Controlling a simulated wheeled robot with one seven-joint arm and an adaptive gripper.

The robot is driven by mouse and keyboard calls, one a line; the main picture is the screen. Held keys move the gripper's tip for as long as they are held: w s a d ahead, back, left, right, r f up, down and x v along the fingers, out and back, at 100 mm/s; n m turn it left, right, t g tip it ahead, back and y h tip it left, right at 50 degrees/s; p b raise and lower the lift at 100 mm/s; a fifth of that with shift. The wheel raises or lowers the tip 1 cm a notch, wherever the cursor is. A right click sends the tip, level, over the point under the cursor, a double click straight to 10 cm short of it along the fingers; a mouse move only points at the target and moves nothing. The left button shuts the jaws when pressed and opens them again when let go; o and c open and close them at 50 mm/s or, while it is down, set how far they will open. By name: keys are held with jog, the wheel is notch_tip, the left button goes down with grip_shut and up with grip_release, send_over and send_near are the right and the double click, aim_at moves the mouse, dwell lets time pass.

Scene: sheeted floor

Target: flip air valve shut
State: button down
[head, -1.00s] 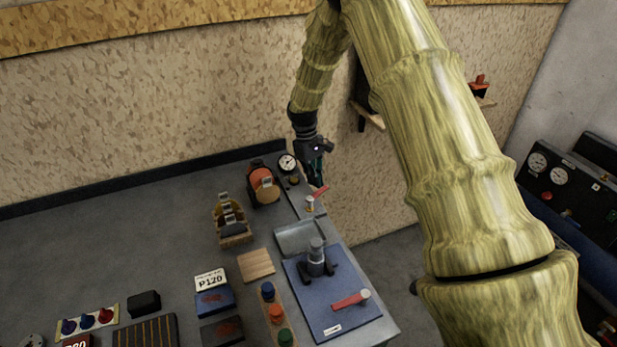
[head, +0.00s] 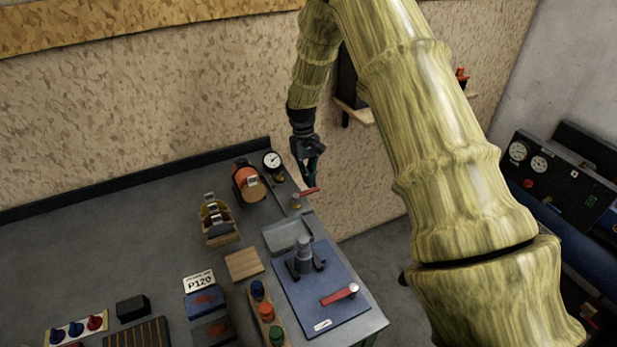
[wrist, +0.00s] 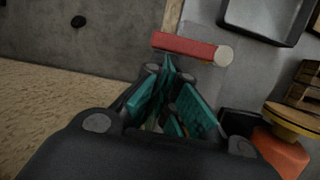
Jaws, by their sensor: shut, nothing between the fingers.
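The air valve's red lever (head: 309,192) is at the back right edge of the bench. It has a pale pivot end and a brass-coloured body (head: 296,205) under its left end. In the head view the lever points right, past the bench edge. My gripper (head: 309,179) points down just above and behind the lever, its fingers together and empty. In the wrist view the red lever (wrist: 184,45) lies crosswise just beyond my fingertips (wrist: 169,62). I cannot tell whether they touch it.
A gauge (head: 272,161) and an orange disc tool (head: 247,183) stand left of the valve. A grey tray (head: 285,237) is in front. A blue mat (head: 345,322) holds a clamp (head: 304,257) and another red lever (head: 340,294). A wall shelf (head: 353,109) is behind my arm.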

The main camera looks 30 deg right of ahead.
jog(key=shift+r, duration=0.1)
jog(key=p+v, duration=0.6)
jog(key=v, duration=0.3)
jog(key=shift+r, duration=0.4)
jog(key=shift+w, duration=0.1)
dwell(0.3)
